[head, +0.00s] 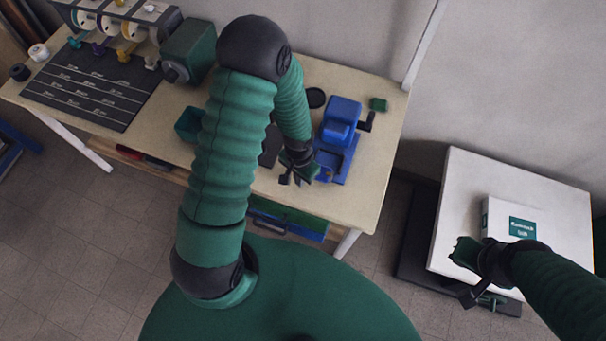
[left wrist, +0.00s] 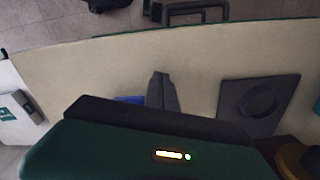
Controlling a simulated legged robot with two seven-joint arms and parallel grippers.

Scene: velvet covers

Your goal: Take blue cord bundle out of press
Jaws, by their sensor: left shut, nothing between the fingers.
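The blue press (head: 338,125) stands at the right part of the workbench, with a dark handle on its right side. I cannot make out a blue cord bundle in it or elsewhere. My left gripper (head: 291,179) is shut and empty, just left of the press's front end and over the bench's near side. In the left wrist view its fingers (left wrist: 162,92) show close together above the bench, with a small blue patch (left wrist: 130,99) beside them.
A white box (head: 500,218) lies on the white table (head: 475,180).

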